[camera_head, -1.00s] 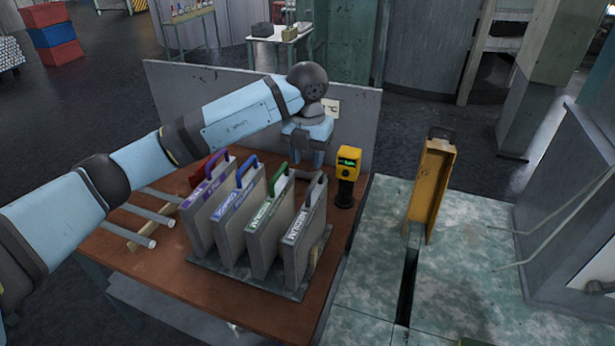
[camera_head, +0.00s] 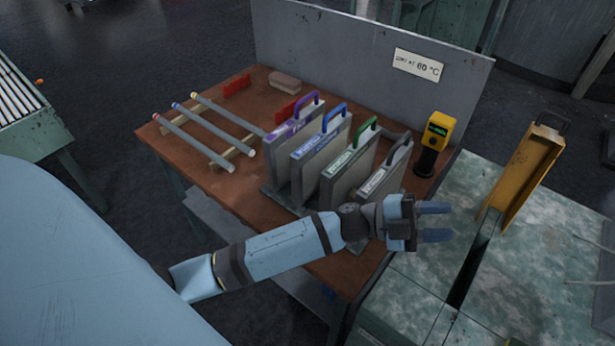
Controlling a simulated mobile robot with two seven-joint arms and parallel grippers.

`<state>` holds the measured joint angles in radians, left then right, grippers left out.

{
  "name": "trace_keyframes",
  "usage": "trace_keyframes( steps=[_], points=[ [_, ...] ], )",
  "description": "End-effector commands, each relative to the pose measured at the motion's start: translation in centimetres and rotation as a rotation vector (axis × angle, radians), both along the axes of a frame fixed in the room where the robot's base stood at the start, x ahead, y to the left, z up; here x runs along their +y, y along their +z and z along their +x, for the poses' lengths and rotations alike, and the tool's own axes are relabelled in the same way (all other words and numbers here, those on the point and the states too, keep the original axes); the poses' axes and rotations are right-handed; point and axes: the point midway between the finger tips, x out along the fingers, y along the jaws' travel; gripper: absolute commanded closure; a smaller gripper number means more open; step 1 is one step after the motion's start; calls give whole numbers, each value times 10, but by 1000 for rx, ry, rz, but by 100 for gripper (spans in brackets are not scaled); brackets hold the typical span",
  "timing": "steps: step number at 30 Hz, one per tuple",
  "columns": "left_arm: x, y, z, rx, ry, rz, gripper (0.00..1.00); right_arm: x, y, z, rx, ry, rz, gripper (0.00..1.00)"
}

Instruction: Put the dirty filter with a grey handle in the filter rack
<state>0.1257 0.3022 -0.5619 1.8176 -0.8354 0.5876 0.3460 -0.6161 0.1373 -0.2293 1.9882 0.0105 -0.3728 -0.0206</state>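The filter rack (camera_head: 272,197) stands on the brown table and holds upright filters in a row. Their handles are purple, blue, green and grey. The grey-handled filter (camera_head: 384,178) is at the right end, its lower part hidden by my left arm. A yellow-orange panel or frame (camera_head: 522,170) with a dark grey handle stands tilted at a slot to the right; I cannot tell whether it is a dirty filter. My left gripper (camera_head: 450,222) is open and empty, fingers pointing right, in front of the rack's right end. My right gripper is not in view.
A yellow-and-black device (camera_head: 435,140) stands at the table's back right. Several rods (camera_head: 205,130) lie on wooden supports at the left. A grey back panel (camera_head: 370,65) with a temperature sign closes the rear. The greenish surface (camera_head: 420,270) with a dark slot is mostly clear.

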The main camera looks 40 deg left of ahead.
Motion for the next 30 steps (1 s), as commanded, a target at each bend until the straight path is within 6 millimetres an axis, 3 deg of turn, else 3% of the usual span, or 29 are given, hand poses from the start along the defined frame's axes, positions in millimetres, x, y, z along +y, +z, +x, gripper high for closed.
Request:
trace_keyframes(
  steps=[4,7,12,15,20,30],
  points=[
    [49,-59,-11,362,319,-168,60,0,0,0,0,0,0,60],
    [86,-113,-33,629,516,-220,60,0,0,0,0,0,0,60],
    [134,-200,-100,1059,751,-223,60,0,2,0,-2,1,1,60],
    [149,-233,-138,1239,821,-203,60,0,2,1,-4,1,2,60],
    [158,-255,-171,1381,863,-183,60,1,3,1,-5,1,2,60],
    [159,-252,-174,1396,867,-181,60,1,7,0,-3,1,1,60]
  ],
)
